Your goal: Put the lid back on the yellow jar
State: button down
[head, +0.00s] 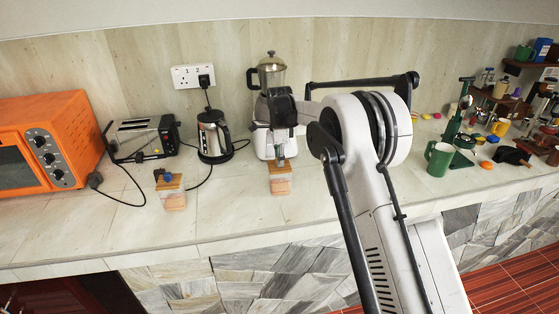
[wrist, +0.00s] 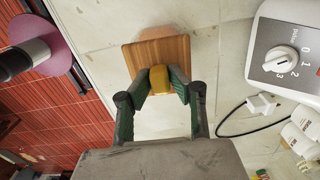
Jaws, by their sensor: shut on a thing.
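My gripper (head: 280,153) points down over the counter in front of the blender. Its green fingers (wrist: 160,84) are shut on a small yellow knob (wrist: 159,75). Under the knob is a flat, square wooden lid (wrist: 183,48). The lid hides most of the jar in the wrist view.
Behind are a kettle (head: 212,137), a toaster (head: 143,138) and the blender (head: 270,75). An orange oven (head: 65,125) is far left; a green mug (head: 438,160) stands right. The counter's front edge is close.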

dwell(0.3)
jog(key=c, duration=1)
grip_release()
jog(key=shift+c, duration=0.2)
jog(key=shift+r, duration=0.15)
jog(key=shift+r+p, duration=0.9)
jog(key=shift+r, duration=2.45)
grip_shut()
jog(key=shift+f+b, duration=1.65)
jog(key=shift+f, duration=0.75)
